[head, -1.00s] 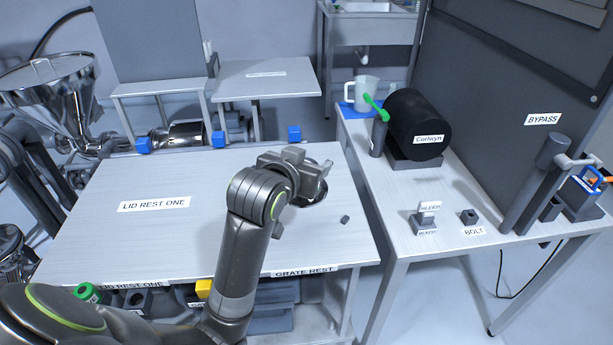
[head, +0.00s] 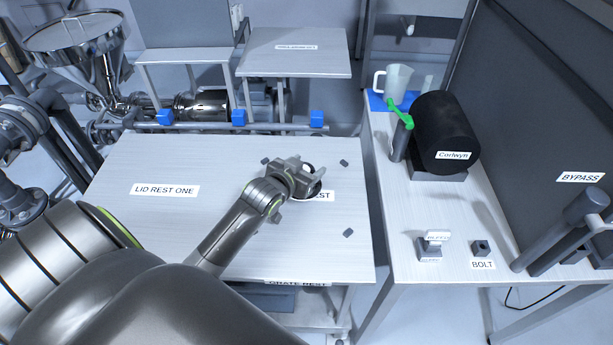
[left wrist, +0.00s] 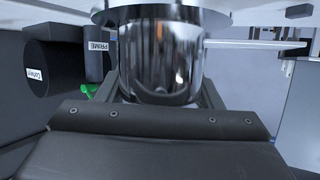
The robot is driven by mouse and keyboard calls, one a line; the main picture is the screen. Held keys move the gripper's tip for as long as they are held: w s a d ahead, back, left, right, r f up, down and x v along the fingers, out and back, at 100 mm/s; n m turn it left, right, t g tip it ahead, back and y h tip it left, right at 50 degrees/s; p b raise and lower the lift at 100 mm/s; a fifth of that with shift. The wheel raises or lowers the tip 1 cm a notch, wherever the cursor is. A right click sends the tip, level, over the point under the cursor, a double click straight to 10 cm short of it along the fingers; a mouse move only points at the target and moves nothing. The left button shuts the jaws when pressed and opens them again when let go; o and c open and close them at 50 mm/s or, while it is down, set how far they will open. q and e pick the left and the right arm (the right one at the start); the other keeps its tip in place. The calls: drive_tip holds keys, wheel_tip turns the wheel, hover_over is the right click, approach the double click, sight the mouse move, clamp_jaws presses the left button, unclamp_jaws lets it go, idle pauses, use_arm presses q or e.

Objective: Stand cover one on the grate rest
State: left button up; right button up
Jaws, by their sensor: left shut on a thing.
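My left gripper (head: 306,180) is over the right part of the metal table, shut on a shiny round metal thing. I take this to be cover one, though no name shows on it. In the left wrist view this cover one (left wrist: 160,60) is a mirror-like cylinder in front of the dark gripper body. In the head view the gripper mostly hides it. The grate rest is marked by a partly covered label (head: 322,196) on the table top, just beside the gripper, with small dark blocks around it. I cannot tell whether the cover touches the table. My right gripper is not in view.
The table's left half, with the LID REST ONE label (head: 165,190), is clear. Blue blocks (head: 238,117) line a rail behind it. A bench at right holds a black drum (head: 445,130), a jug (head: 397,84), and a dark bolt block (head: 481,247).

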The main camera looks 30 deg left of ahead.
use_arm(q)
drive_tip(key=shift+f, duration=1.75)
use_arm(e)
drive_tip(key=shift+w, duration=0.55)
use_arm(q)
drive_tip(key=o, duration=1.2)
drive_tip(key=shift+f, duration=0.15)
drive_tip(key=o, duration=0.4)
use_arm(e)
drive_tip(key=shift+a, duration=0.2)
use_arm(q)
drive_tip(key=v, duration=1.2)
drive_tip(key=shift+r, duration=0.2)
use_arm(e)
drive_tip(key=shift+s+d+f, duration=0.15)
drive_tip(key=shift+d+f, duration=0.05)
